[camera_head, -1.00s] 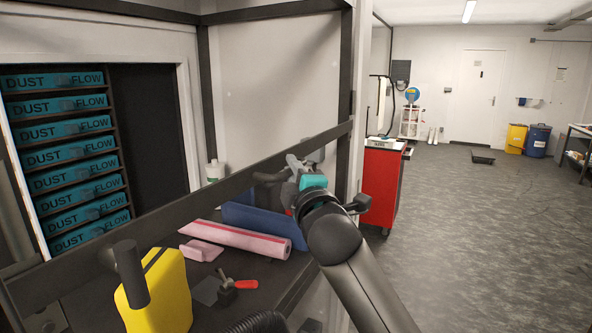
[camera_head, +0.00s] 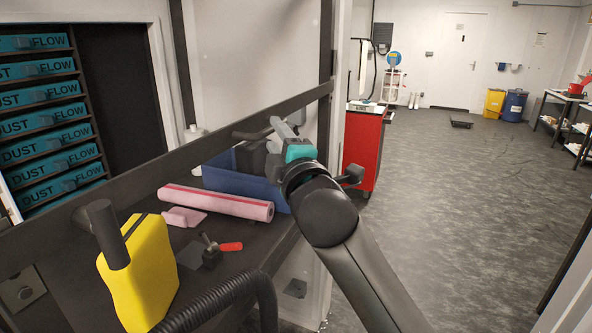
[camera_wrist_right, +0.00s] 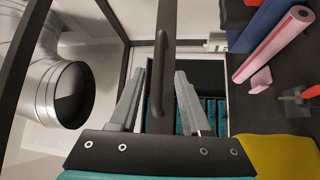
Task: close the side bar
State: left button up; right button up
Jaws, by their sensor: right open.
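My right gripper (camera_head: 270,133) is at the right part of the bar. In the wrist view its two grey fingers (camera_wrist_right: 160,80) stand apart, with the handle between them. I cannot tell whether they touch it. My left gripper is not in view.
A black hose (camera_head: 235,288) curves in front. A red cabinet (camera_head: 362,150) stands beyond; open floor lies right.

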jog(key=b+v, duration=0.1)
jog(key=v, duration=1)
